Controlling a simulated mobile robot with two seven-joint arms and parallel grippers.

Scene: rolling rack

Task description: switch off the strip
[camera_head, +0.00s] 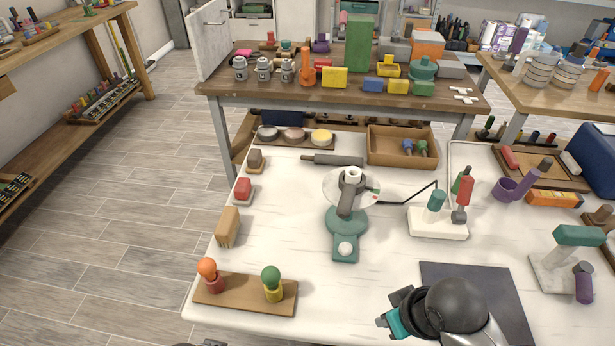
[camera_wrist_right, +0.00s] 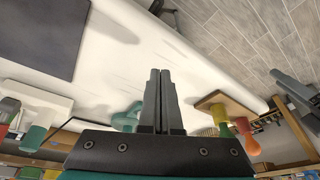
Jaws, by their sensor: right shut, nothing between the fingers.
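A white block (camera_head: 438,222) that looks like the strip lies right of centre on the white table, with a green plug-like piece (camera_head: 436,200) and a red and grey one (camera_head: 463,198) standing on it. A black cord (camera_head: 408,199) runs from near it toward a green-based device (camera_head: 346,222). The block also shows at the left of the wrist view (camera_wrist_right: 38,103). I cannot make out a switch. My right gripper (camera_head: 388,318) is nearer the front edge, apart from the block; its fingers (camera_wrist_right: 160,75) are together and empty. Only a dark bit at the bottom edge may be my left gripper (camera_head: 213,343).
A dark mat (camera_head: 470,285) lies beside my right arm. A wooden board with two bulb-like pieces (camera_head: 245,294) sits at front left. A wooden tray (camera_head: 385,153) is at the back, and a green-topped stand (camera_head: 578,237) is at right. The table's front middle is clear.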

